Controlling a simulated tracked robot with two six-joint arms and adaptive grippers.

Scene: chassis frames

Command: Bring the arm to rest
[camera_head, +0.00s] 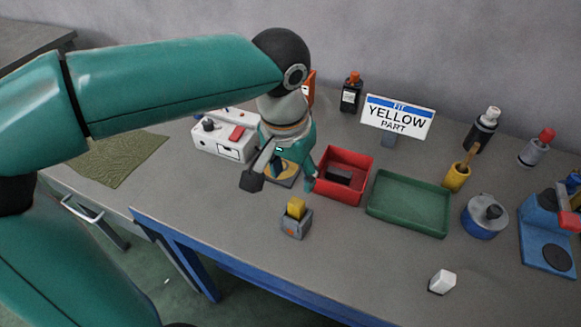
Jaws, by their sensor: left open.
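My left arm, teal, comes in from the left and reaches over the table (345,270). My left gripper (281,184) points down at the middle of the table with its fingers spread apart. Nothing shows held between them. Below it and partly hidden by it is a low fixture with a yellow part (287,169). A small grey block with a yellow piece in its top (296,223) stands just in front of the gripper, apart from it. My right gripper does not show.
The red bin (347,157), holding a dark block, is close at the gripper's right. An empty green tray (410,204) lies beyond. A white control box (224,140) stands left. A sign (397,118) reads "FIT YELLOW PART". A white block (442,281) lies at the front right.

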